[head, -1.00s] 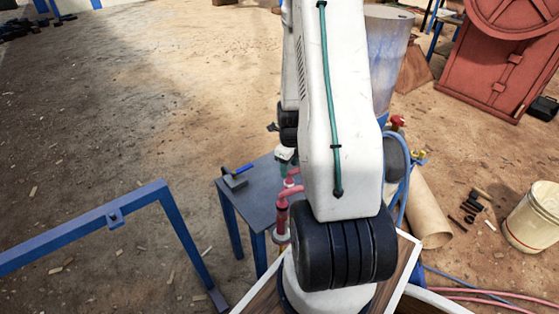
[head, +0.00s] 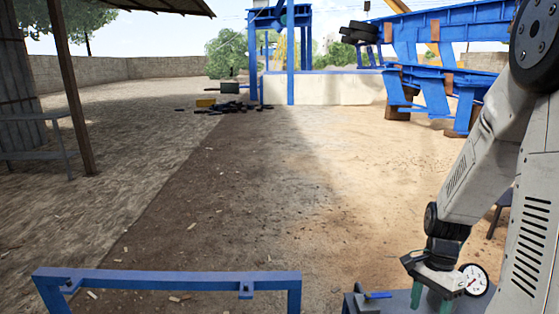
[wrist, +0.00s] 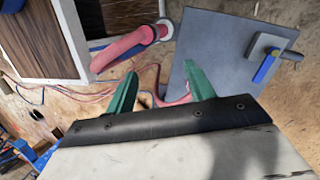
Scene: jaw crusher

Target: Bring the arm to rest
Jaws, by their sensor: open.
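My gripper (head: 431,298) is at the lower right of the head view, above the small grey table. Its two green fingers point down and stand apart. In the wrist view my gripper (wrist: 160,88) is open, with nothing between the fingertips. My white arm rises along the right edge of the head view. A round white dial gauge (head: 474,280) shows beside the gripper; I cannot tell what it is fixed to.
The grey table (wrist: 210,45) carries a block with a blue-handled part (wrist: 265,67). A red pipe (wrist: 125,52) lies close by in the wrist view. A blue frame rail (head: 170,281) stands in front. Open dirt ground lies beyond; blue steelwork (head: 430,50) stands far back.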

